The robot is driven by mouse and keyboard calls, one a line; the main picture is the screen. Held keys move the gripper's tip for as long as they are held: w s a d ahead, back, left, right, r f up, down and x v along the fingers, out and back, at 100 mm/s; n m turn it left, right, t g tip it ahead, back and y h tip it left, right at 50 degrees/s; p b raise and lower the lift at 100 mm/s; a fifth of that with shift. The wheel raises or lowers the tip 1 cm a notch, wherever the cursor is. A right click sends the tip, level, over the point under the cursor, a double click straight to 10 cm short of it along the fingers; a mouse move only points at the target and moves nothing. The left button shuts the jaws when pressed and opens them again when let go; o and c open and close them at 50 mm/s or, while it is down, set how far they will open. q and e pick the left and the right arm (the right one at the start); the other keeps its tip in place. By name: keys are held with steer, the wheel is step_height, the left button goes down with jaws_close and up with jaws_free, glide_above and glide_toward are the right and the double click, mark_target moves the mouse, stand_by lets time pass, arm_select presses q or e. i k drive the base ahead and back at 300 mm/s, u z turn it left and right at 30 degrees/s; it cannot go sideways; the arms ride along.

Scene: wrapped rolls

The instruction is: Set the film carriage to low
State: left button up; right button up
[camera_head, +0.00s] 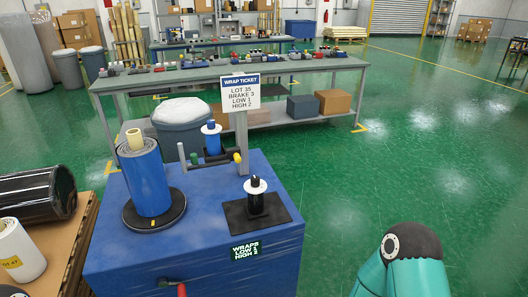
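A blue-topped wrap stand (200,235) stands in front of me. At its back is an upright grey post (241,150), with a horizontal bar ending in a yellow knob (237,158). A small blue film spool with a white top (211,138) sits on a black holder beside the post; it looks like the film carriage, but its height setting cannot be told. A blue wrapped roll (148,182) stands upright on a black turntable (154,221). A black spindle with a white disc (256,196) stands on a dark mat. Neither gripper is in view; my teal arm (402,265) shows at lower right.
A ticket (240,93) reads lot 35, brake 3, low 1, high 2. A display (245,251) shows wraps low 1, high 2. A red handle (182,290) is at the stand's front. Floor at right is clear.

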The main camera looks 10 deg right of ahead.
mark_target(233, 154)
steer(key=u, duration=0.15)
steer(key=i, duration=1)
steer(key=u, duration=0.65)
